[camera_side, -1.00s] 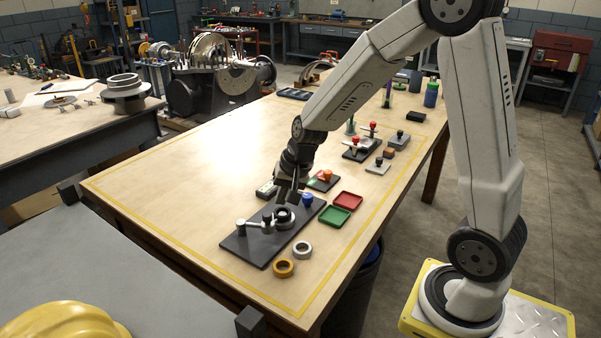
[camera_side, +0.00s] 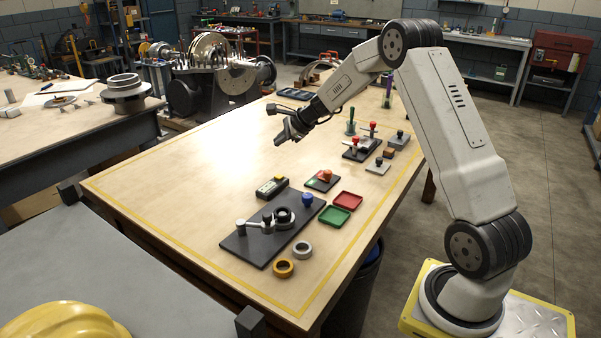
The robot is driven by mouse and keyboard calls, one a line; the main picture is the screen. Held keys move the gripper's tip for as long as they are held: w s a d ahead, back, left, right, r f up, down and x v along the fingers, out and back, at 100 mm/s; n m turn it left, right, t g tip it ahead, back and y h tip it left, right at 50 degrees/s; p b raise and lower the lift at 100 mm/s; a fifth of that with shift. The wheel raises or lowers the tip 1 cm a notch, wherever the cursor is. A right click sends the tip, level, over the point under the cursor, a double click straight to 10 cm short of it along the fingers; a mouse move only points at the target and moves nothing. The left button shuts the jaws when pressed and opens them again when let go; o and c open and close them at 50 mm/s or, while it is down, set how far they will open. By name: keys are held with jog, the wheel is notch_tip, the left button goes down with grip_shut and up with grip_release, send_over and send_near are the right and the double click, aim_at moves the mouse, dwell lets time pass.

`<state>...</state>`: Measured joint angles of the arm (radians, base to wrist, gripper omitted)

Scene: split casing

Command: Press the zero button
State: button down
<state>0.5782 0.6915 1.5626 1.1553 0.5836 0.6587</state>
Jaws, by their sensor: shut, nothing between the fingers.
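A small dark box with a pale display (camera_side: 271,187) lies on the table behind a black fixture plate (camera_side: 252,245). Any zero button on it is too small to make out. A small dark panel (camera_side: 323,181) beside it carries an orange-red knob and a green spot.
A clamp arm and dark round part (camera_side: 284,216) sit on the plate. Red (camera_side: 347,199) and green (camera_side: 333,216) trays lie to its right, and brass (camera_side: 283,268) and grey (camera_side: 302,250) rings in front. The table's left part is clear.

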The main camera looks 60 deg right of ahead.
aim_at(282, 176)
jog(key=shift+d+f, duration=0.1)
jog(key=shift+f, duration=0.05)
dwell(0.4)
jog(key=shift+f, duration=4.2)
jog(key=shift+f, duration=0.9)
jog(key=shift+r, duration=0.9)
dwell(0.4)
jog(key=shift+r, duration=2.5)
